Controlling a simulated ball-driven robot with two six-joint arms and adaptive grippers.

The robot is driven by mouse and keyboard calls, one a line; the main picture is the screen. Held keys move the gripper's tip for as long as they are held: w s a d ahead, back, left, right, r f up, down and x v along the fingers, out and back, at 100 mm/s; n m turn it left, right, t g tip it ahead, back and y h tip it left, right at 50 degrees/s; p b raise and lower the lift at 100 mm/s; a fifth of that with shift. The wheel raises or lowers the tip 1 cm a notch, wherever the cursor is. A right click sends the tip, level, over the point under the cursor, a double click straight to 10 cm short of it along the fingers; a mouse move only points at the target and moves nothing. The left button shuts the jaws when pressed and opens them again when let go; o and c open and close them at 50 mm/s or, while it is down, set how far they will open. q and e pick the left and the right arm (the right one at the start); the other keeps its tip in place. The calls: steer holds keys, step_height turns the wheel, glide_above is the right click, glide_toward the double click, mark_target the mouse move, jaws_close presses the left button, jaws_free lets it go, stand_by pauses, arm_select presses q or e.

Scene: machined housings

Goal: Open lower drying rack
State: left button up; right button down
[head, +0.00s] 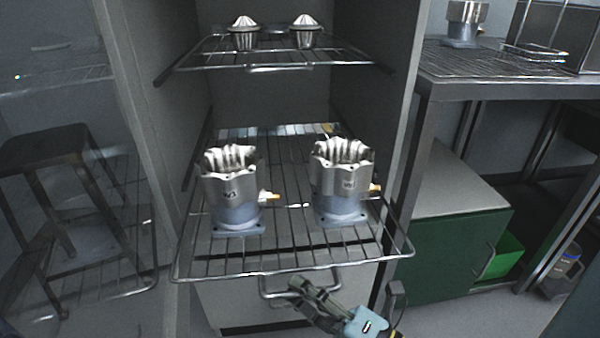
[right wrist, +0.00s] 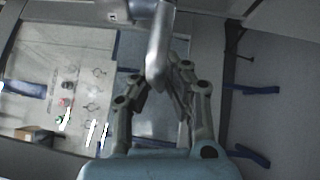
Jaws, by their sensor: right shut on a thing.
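The lower drying rack (head: 284,257) is a wire shelf in the grey cabinet, and its front part sticks out past the cabinet's side walls. Two machined housings stand upright on it, one at left (head: 232,190) and one at right (head: 341,182). A wire loop handle (head: 268,294) hangs at the rack's front edge. My right gripper (head: 303,290) is shut on this handle, below the front edge. In the right wrist view, the handle's metal bar (right wrist: 160,50) runs down between the fingers of my right gripper (right wrist: 160,88). My left gripper is not in view.
An upper wire rack (head: 275,67) holds small metal parts. At the right stand a metal table (head: 500,85), a green-fronted cabinet (head: 450,255) and a green bin (head: 508,258). A dark stool (head: 42,148) is at the left. The floor below the rack is partly hidden.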

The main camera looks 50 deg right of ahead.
steer(key=shift+s+a+r, duration=0.2)
steer(key=shift+s+a, duration=0.2)
steer(key=c, duration=1.4)
jaws_free()
steer(key=shift+f, duration=0.1)
steer(key=s, duration=0.4)
steer(key=s+f, duration=0.1)
steer(key=s, duration=0.3)
steer(key=s+d, duration=0.1)
steer(key=s, duration=0.3)
steer(key=shift+f, duration=0.3)
